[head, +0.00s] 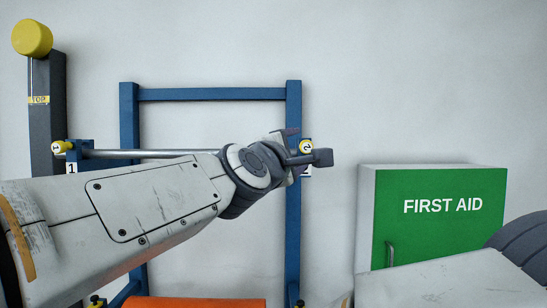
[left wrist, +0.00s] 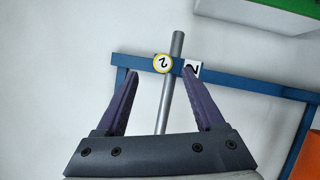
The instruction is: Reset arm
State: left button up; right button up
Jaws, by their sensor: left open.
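My left gripper (head: 308,146) is open in front of the right post of a blue frame (head: 292,220). In the left wrist view its two purple-grey fingers (left wrist: 161,72) stand apart with nothing held between them. A silver rod (head: 130,154) lies level across the frame; my left arm hides part of it. In the left wrist view the rod (left wrist: 167,105) appears between the fingers, beyond the gripper; the gap to it is hard to judge. A yellow-ringed round marker "2" (head: 306,147) is at the rod's right end. My right gripper is out of view.
A green first aid box (head: 440,235) is on the right, behind part of my right arm. A dark post with a yellow knob (head: 32,38) stands at far left. An orange surface (head: 200,302) is at bottom. Plain wall is behind.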

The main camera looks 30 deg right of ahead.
pick_arm(q)
jog(key=r+b+v, duration=0.1)
jog(key=v, duration=0.5)
jog(key=w+a+f+m+y, duration=0.1)
jog(key=w+a+f+y, duration=0.1)
jog(key=w+a+f, duration=0.35)
jog(key=w+a+f+m+y, duration=0.1)
jog(key=w+a+f+y, duration=0.2)
jog(key=f, duration=0.6)
jog(key=w+a+f+m+y, duration=0.2)
jog(key=w+a+f, duration=0.25)
jog(key=f, duration=0.25)
jog(key=s+a+f+m+g+y, duration=0.2)
jog(key=a+f+y, duration=0.1)
jog(key=a+f, duration=0.75)
jog(key=s+a+f+m+g+y, duration=0.1)
jog(key=a+f+g+y, duration=0.15)
jog(key=a+f, duration=0.85)
jog(key=s+a+f+m+g+y, duration=0.3)
jog(key=s+a+f+g+y, duration=0.1)
jog(key=s+a+f, duration=0.75)
jog(key=s+d+r+m+g+b, duration=0.1)
jog(key=s+d+m+b, duration=0.1)
jog(key=s+d, duration=0.4)
jog(key=s+d+r+m+g+h+b, duration=0.1)
jog(key=s+d+r+m+b, duration=0.1)
jog(key=s+d+m, duration=0.3)
jog(key=s, duration=0.4)
jog(key=shift+d+r, duration=0.35)
jog(key=shift+d, duration=0.05)
